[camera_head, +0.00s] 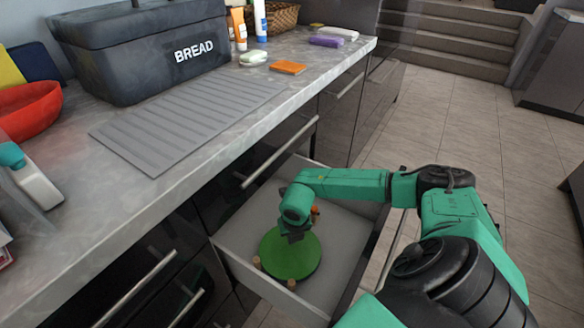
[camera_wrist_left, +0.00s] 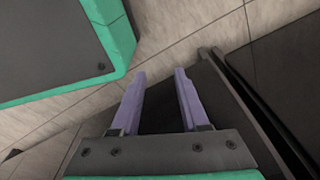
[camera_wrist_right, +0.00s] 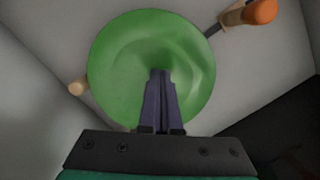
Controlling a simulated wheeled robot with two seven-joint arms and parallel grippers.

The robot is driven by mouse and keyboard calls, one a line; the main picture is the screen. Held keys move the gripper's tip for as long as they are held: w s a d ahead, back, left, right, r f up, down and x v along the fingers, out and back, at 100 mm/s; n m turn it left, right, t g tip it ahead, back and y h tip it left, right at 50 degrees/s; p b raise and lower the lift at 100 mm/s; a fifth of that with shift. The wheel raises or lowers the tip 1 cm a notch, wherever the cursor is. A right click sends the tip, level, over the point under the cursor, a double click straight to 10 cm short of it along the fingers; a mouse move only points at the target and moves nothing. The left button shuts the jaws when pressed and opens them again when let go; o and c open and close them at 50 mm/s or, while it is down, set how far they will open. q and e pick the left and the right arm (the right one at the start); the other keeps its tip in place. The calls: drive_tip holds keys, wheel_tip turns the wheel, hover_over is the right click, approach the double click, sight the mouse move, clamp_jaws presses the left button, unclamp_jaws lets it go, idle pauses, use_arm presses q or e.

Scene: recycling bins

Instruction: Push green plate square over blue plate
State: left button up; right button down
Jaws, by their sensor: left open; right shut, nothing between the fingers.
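The green plate (camera_head: 288,262) lies in the open drawer (camera_head: 345,235), near its front left part. The plate also fills the middle of the right wrist view (camera_wrist_right: 120,65). No blue plate shows; whether one lies under the green plate cannot be seen. My right gripper (camera_head: 292,238) points down at the back part of the green plate, with its fingers shut and empty. In the right wrist view its fingertips (camera_wrist_right: 160,76) overlap the plate near its middle; contact is not certain. My left gripper (camera_wrist_left: 160,75) is open and empty above the floor, outside the head view.
Wooden pegs (camera_head: 291,284) stand beside the plate, and an orange-ended wooden handle (camera_wrist_right: 258,13) lies behind it. The drawer walls enclose the plate. The counter above holds a bread box (camera_head: 150,50), a grey ribbed mat (camera_head: 185,120), a red bowl (camera_head: 30,108) and an orange sponge (camera_head: 288,67).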

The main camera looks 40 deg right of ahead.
drive_tip(key=shift+w+d+f, duration=0.1)
drive_tip(key=shift+w+f, duration=0.15)
drive_tip(key=shift+f, duration=0.3)
drive_tip(key=shift+f+b, duration=0.25)
drive_tip(key=shift+b, duration=0.1)
use_arm(q)
drive_tip(key=shift+w+d+r, duration=0.1)
drive_tip(key=shift+w+r, duration=0.45)
use_arm(e)
drive_tip(key=shift+s, duration=0.15)
